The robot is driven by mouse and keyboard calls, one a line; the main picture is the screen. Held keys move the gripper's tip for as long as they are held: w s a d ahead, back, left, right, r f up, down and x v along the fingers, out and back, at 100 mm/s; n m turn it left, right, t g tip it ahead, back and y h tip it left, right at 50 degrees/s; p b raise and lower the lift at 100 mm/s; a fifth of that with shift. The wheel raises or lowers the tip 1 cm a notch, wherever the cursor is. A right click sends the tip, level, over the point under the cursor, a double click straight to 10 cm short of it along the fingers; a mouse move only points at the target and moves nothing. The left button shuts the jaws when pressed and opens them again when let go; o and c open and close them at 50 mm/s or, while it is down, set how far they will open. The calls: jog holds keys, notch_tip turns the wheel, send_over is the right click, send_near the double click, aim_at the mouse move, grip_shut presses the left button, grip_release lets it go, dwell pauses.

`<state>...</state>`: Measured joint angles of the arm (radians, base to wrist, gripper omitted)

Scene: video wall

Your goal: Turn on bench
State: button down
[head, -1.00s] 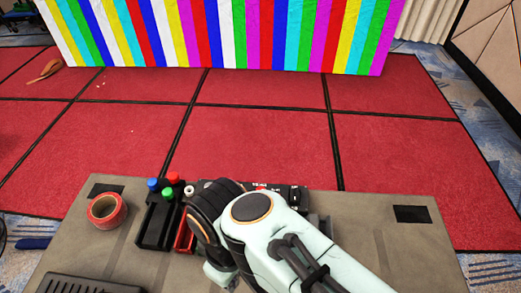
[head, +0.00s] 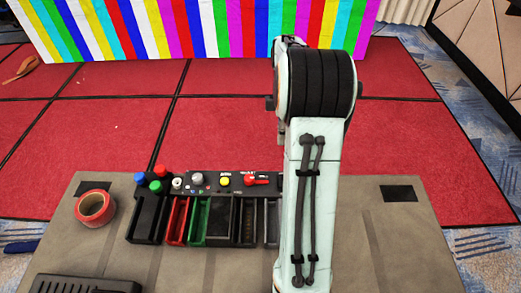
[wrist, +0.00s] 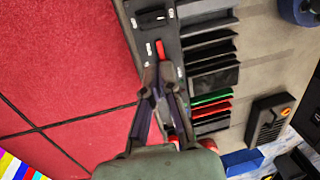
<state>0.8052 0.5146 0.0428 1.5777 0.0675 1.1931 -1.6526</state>
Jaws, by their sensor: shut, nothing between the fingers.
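The bench (head: 390,240) carries a black control panel (head: 215,188) along its back edge. The head view shows a grey knob (head: 197,179), a yellow button (head: 224,181) and a red switch (head: 258,179) on it. My arm hides the panel's right end there, and my gripper is not visible. In the wrist view, my gripper (wrist: 158,76) is shut and empty, its tips over the panel beside a small upright red part (wrist: 160,50). A black switch-like part (wrist: 152,18) lies beyond it. I cannot tell whether the tips touch the panel.
Coloured trays (head: 198,220) line the panel's front. Tall blue, red and green buttons (head: 140,178) and a roll of red tape (head: 95,207) are at the left. Red mats (head: 220,120) and a striped video wall (head: 200,25) lie behind. The bench's right side is mostly clear.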

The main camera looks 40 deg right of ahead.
jog(key=shift+s+d+f, duration=0.25)
jog(key=shift+s+d, duration=0.25)
jog(key=shift+s, duration=0.1)
jog(key=f, duration=0.4)
jog(key=s+a+f, duration=0.1)
jog(key=f, duration=0.8)
jog(key=shift+s+a+f, duration=0.25)
jog(key=shift+a+f, duration=0.05)
jog(key=shift+f, duration=0.05)
jog(key=shift+f, duration=0.1)
jog(key=shift+s+f, duration=0.1)
jog(key=shift+f, duration=0.1)
